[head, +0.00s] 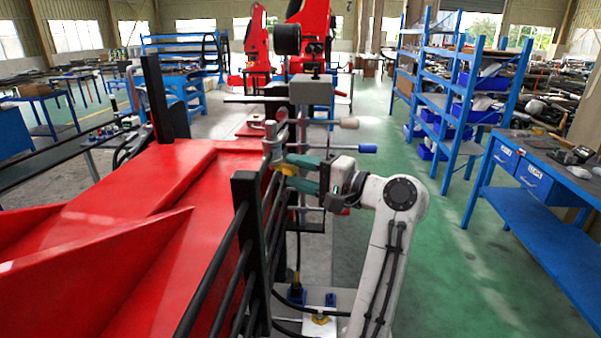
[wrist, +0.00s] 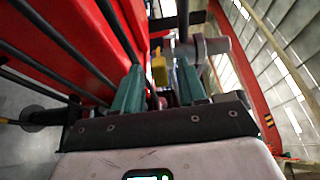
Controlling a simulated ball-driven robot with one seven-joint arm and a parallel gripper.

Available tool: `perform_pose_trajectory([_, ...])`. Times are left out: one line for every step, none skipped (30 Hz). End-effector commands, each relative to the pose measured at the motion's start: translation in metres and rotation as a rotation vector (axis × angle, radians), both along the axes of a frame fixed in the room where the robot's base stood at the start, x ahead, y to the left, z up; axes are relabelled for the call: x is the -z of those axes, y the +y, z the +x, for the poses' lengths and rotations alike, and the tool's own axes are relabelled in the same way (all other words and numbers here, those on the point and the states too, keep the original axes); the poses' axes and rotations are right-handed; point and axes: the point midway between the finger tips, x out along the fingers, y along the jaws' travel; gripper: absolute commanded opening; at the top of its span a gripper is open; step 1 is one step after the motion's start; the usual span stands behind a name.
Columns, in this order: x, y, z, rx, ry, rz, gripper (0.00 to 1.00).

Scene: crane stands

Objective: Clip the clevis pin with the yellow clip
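My gripper (head: 290,172) has two teal fingers, spread apart, reaching left from my white arm toward the black rail frame. The yellow clip (head: 285,168) lies at the fingertips, beside an upright grey metal post with a round head (head: 271,131), which may be the clevis pin. In the wrist view, my gripper (wrist: 158,68) shows the yellow clip (wrist: 159,71) between and beyond its fingertips, with a visible gap on each side.
The red machine body (head: 110,220) and black rails (head: 243,225) fill the left side close to my gripper. Blue shelves (head: 455,95) stand right; green floor (head: 450,260) is clear.

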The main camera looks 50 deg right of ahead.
Motion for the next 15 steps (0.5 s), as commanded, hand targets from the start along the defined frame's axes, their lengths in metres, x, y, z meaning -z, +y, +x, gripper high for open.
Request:
perform_pose_trajectory([0.0, 0.0, -0.0001, 0.0, 0.0, 0.0, 0.46])
perform_pose_trajectory([0.0, 0.0, -0.0001, 0.0, 0.0, 0.0, 0.46])
perform_pose_trajectory([0.0, 0.0, -0.0001, 0.0, 0.0, 0.0, 0.46])
perform_pose_trajectory([0.0, 0.0, -0.0001, 0.0, 0.0, 0.0, 0.46])
perform_pose_trajectory([0.0, 0.0, -0.0001, 0.0, 0.0, 0.0, 0.46])
perform_pose_trajectory([0.0001, 0.0, -0.0001, 0.0, 0.0, 0.0, 0.46])
perform_pose_trajectory([0.0001, 0.0, -0.0001, 0.0, 0.0, 0.0, 0.46])
perform_pose_trajectory([0.0001, 0.0, -0.0001, 0.0, 0.0, 0.0, 0.46])
perform_pose_trajectory([0.0001, 0.0, -0.0001, 0.0, 0.0, 0.0, 0.46])
perform_pose_trajectory([0.0001, 0.0, -0.0001, 0.0, 0.0, 0.0, 0.46])
perform_pose_trajectory([0.0002, -0.0001, -0.0002, 0.0, 0.0, 0.0, 0.46])
perform_pose_trajectory([0.0001, -0.0002, -0.0005, 0.0, 0.0, 0.0, 0.46])
perform_pose_trajectory([0.0001, -0.0004, -0.001, 0.0, 0.0, 0.0, 0.46])
perform_pose_trajectory([0.0001, -0.0008, -0.002, 0.001, 0.001, 0.0, 0.46])
perform_pose_trajectory([0.0001, -0.0013, -0.0039, 0.001, 0.001, 0.0, 0.46])
